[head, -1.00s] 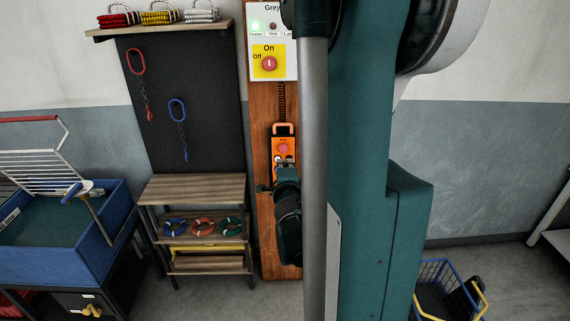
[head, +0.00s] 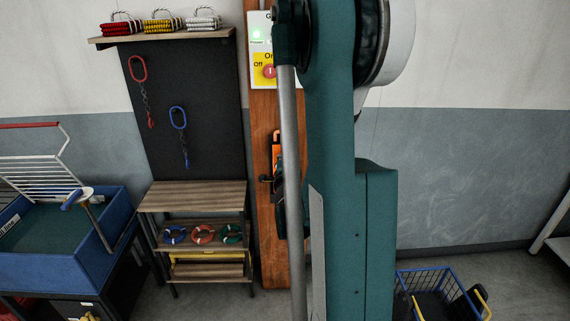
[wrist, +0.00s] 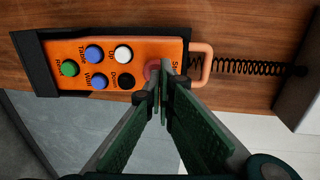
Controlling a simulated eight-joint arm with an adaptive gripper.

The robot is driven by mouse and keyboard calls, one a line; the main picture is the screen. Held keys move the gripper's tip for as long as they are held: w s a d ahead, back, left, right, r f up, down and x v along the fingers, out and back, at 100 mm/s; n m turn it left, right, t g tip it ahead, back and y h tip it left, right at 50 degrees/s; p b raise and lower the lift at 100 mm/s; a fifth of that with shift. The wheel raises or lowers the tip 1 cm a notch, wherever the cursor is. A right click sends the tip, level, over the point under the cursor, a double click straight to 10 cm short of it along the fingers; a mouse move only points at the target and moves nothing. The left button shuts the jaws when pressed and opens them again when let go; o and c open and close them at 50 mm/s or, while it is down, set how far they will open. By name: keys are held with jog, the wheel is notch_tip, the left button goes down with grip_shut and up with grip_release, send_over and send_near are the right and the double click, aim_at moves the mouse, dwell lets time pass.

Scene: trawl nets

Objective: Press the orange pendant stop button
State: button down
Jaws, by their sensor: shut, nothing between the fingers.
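The orange pendant (wrist: 110,50) hangs on a wooden board, sideways in the wrist view. Its red stop button (wrist: 152,67) sits at the handle end beside a "Stop" label and is partly hidden behind my fingertips. My gripper (wrist: 161,95) is shut and empty, its tips in front of the lower edge of the stop button. I cannot tell whether they touch it. In the head view a strip of the pendant (head: 275,142) shows beside my arm, which hides the button.
Green, blue, white and black buttons (wrist: 123,54) share the pendant. A coiled cord (wrist: 245,68) runs from its handle. A control box (head: 260,50) with a red on/off knob is above. Left stand a rope shelf (head: 165,38), a small rack (head: 195,190) and a blue bin (head: 75,245).

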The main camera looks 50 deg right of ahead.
jog(key=shift+w+d+f, duration=0.1)
jog(key=shift+w+d, duration=0.2)
jog(key=shift+d, duration=0.05)
jog(key=shift+b+x, duration=0.5)
jog(key=shift+x, duration=0.55)
jog(key=v, duration=1.4)
jog(key=shift+a, duration=0.2)
jog(key=shift+s, duration=0.15)
dwell(2.2)
